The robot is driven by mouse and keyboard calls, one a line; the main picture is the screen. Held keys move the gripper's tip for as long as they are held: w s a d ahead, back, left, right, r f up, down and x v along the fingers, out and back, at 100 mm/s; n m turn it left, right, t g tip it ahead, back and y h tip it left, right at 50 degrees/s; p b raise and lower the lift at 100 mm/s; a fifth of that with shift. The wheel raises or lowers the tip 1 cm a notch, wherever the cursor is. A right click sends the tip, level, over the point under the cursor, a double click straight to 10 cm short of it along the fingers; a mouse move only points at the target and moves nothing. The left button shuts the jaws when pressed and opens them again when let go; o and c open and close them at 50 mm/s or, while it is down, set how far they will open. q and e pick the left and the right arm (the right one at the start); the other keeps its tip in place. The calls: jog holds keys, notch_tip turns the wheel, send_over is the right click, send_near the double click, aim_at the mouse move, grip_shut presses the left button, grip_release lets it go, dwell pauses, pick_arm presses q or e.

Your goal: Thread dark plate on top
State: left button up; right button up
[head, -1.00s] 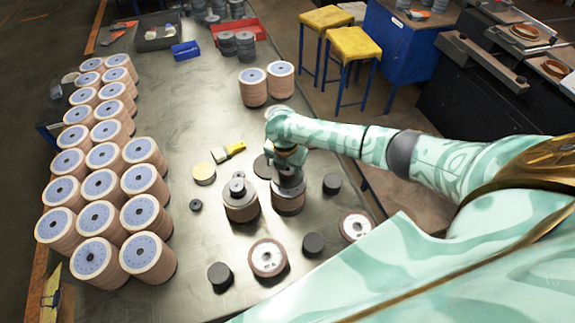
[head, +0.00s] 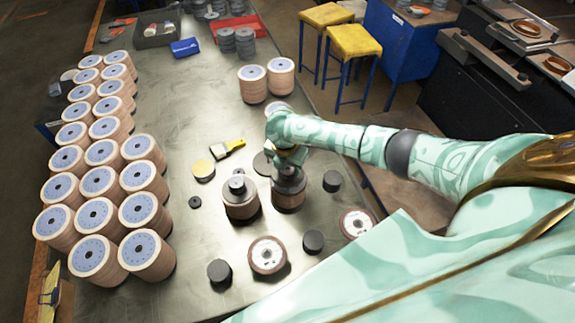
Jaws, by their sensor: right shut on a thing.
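My right gripper (head: 289,162) is over the right-hand disc stack (head: 288,199), pointing down. It is shut on the dark plate (head: 290,181), which is at the top of that stack. The gripper hides the plate's centre and any post under it, so I cannot tell how fully it is seated. The left-hand disc stack (head: 241,207) stands beside it, with a dark top and a grey knob in the middle. My left gripper is not in view.
A flat dark disc (head: 262,164) lies just behind. Tall disc stacks (head: 139,210) fill the table's left side. Bare metal table (head: 195,105) lies between.

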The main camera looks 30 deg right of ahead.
jog(key=shift+f+b, duration=0.75)
jog(key=shift+f, duration=0.4)
jog(key=o, duration=1.5)
jog(key=shift+c, duration=0.2)
notch_tip(320, 180, up, 16)
jog(key=s+a+p, duration=0.1)
jog(key=p, duration=0.3)
jog(key=shift+a, duration=0.35)
jog(key=shift+r, duration=0.1)
